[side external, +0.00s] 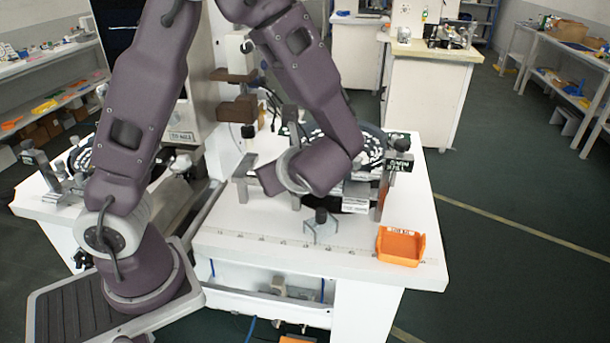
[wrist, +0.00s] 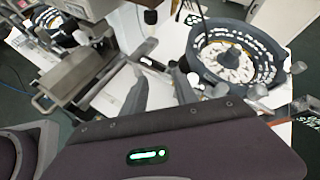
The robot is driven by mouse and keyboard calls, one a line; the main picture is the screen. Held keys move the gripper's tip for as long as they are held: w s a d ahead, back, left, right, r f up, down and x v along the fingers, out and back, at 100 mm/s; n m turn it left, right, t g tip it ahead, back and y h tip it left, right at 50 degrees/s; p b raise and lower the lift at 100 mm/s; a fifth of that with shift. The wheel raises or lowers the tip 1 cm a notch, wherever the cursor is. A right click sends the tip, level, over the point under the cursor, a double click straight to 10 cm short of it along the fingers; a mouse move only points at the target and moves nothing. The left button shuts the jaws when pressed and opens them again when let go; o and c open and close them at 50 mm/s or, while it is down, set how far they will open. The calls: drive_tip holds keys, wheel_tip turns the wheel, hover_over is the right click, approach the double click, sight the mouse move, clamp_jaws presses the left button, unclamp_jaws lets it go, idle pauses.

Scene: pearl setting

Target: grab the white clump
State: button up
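A dark round bowl (wrist: 277,65) at the upper right of the wrist view holds a heap of white pieces, the white clump (wrist: 234,64), in its middle. More white pieces lie along its stepped rim. In the side view the bowl (side external: 374,149) is partly hidden behind my arm, and the clump is not clear there. My gripper (wrist: 160,80) shows its two dark fingers apart, with nothing visible held between them. It is above the white table, to the left of the bowl in the wrist view and not over the clump.
An orange bin (side external: 401,246) sits at the white table's (side external: 290,252) front right corner. A small clear bracket with a dark knob (side external: 321,222) stands near the front. A second bowl (wrist: 63,24) shows at the upper left. Metal machine parts crowd the left of the wrist view.

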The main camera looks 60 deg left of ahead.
drive_tip(key=w+a+f+m+t, duration=0.1)
drive_tip(key=w+f, duration=0.1)
drive_tip(key=w+a+f+m+t, duration=0.1)
drive_tip(key=w+f+m, duration=0.1)
drive_tip(key=w, duration=0.1)
drive_tip(key=w+a+f+m+t+y, duration=0.1)
drive_tip(key=w+f+m, duration=0.1)
drive_tip(key=w+f, duration=0.1)
drive_tip(key=shift+a, duration=0.15)
drive_tip(key=shift+r, duration=0.1)
clamp_jaws()
